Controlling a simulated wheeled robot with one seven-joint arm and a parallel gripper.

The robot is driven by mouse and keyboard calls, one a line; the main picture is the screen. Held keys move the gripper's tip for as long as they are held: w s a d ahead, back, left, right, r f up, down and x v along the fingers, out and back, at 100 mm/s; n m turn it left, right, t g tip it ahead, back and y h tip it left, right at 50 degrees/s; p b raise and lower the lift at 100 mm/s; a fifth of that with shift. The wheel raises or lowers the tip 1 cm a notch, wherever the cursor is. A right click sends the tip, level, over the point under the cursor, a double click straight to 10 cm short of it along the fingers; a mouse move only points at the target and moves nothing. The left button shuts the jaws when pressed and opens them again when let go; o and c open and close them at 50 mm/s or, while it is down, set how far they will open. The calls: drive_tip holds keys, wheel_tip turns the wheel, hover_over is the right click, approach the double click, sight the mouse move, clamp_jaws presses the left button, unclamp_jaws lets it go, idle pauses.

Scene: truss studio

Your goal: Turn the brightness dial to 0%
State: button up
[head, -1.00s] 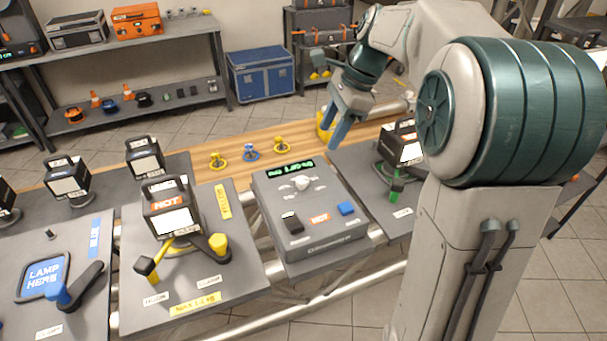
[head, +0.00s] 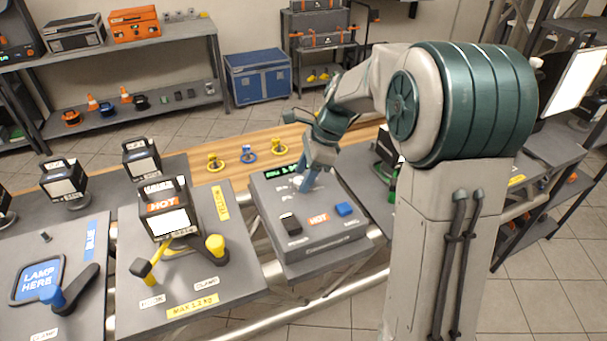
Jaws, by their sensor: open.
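The grey control box (head: 322,238) stands on the rail in the middle of the head view. My gripper (head: 306,186) points down over the upper part of the box, where the brightness dial sits. The dial is hidden behind the fingers. The jaws are open, and I cannot tell whether they touch the dial or stand around it. The display's reading is too small and too covered to read.
A lamp marked HOT (head: 168,211) stands on the plate to the left.

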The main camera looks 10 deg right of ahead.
drive_tip(key=shift+a+f, duration=0.1)
drive_tip(key=shift+f, duration=0.15)
drive_tip(key=c, duration=1)
drive_tip(key=shift+o, duration=0.2)
